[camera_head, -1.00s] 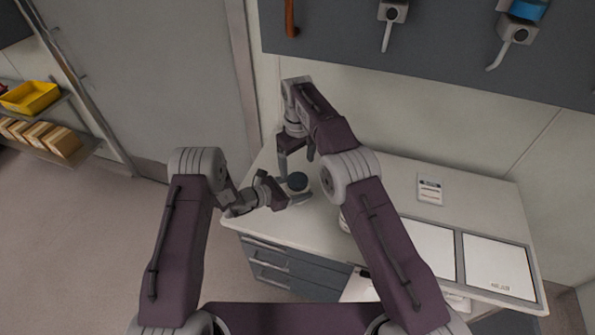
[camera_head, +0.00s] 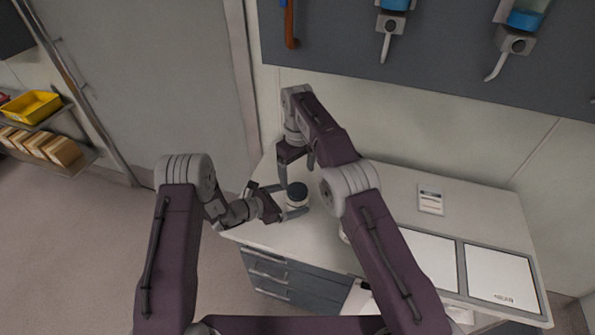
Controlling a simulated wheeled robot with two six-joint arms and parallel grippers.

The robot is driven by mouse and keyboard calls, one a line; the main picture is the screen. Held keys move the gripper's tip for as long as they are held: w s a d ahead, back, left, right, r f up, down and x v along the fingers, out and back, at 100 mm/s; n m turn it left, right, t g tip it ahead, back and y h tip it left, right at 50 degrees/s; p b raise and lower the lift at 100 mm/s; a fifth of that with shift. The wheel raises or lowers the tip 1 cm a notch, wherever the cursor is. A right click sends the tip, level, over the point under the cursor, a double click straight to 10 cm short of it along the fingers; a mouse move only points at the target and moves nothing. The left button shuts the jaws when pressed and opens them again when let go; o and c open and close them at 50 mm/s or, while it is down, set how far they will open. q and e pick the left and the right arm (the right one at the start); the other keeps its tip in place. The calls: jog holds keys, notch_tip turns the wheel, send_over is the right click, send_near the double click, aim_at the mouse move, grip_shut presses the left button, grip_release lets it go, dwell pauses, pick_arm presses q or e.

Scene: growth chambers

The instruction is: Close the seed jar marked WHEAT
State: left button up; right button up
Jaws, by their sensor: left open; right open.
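A small jar (camera_head: 297,204) with a white body and a dark blue lid (camera_head: 297,190) on top stands upright near the left end of the white bench. Its marking cannot be read, and how tightly the lid sits cannot be told. My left gripper (camera_head: 295,200) comes in low from the left, open, with one finger on the far side of the jar and one on the near side. Whether they touch it cannot be told. My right gripper (camera_head: 296,171) is open and empty, pointing down just behind and above the lid.
The bench (camera_head: 395,185) is clear behind my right arm, apart from a small label card (camera_head: 430,199). Two white panels in a grey frame (camera_head: 500,272) lie at the right. A pale object (camera_head: 344,236) is mostly hidden by my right arm. Dispensers (camera_head: 391,22) hang on the wall.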

pick_arm(q)
jog(key=v, duration=0.6)
jog(key=shift+s+a+b, duration=0.15)
jog(key=shift+a+b, duration=0.05)
jog(key=shift+b, duration=0.15)
pick_arm(e)
jog(key=shift+f, duration=0.45)
